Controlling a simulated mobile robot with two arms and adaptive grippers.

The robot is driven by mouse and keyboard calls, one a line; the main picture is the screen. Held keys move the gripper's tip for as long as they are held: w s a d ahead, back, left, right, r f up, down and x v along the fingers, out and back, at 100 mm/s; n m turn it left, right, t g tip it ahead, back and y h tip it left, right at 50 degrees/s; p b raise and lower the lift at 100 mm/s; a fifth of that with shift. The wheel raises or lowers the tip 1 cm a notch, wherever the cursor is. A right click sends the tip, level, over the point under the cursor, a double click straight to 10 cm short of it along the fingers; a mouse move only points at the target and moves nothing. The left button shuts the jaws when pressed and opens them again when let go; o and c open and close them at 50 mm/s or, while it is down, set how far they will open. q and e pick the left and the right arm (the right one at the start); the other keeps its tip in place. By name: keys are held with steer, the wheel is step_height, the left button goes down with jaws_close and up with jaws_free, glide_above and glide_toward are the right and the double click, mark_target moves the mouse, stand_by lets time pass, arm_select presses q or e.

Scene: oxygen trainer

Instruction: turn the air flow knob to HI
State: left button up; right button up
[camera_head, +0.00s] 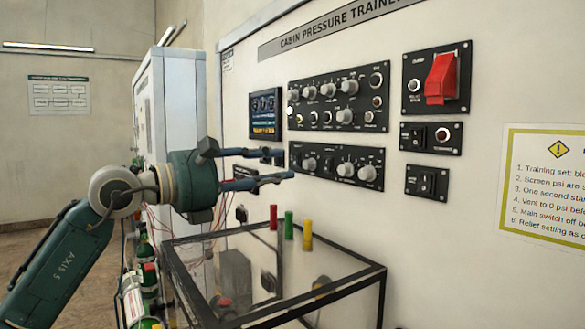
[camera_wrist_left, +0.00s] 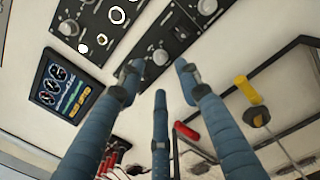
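A lower black control panel (camera_head: 326,178) with several grey knobs is on the white wall, below a larger black panel (camera_head: 330,118) with more knobs. The labels are too small to read, so I cannot tell which knob is air flow. My left gripper (camera_head: 283,166) is open, its blue fingers spread and pointing at the left end of the lower panel. In the left wrist view the three fingers (camera_wrist_left: 157,76) are apart and empty. A knob (camera_wrist_left: 160,57) shows just past and between their tips there; touching is not visible. My right gripper is not in view.
A glass-topped case (camera_head: 270,275) with a black frame stands below the panels, with red, green (camera_head: 289,225) and yellow cylinders on it. A small screen (camera_head: 265,114) is left of the panels. A red switch cover (camera_head: 441,78) is at right.

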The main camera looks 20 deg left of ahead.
arm_select(q)
steer(key=v, duration=0.5)
steer(key=shift+s+a, duration=0.15)
steer(key=shift+s, duration=0.2)
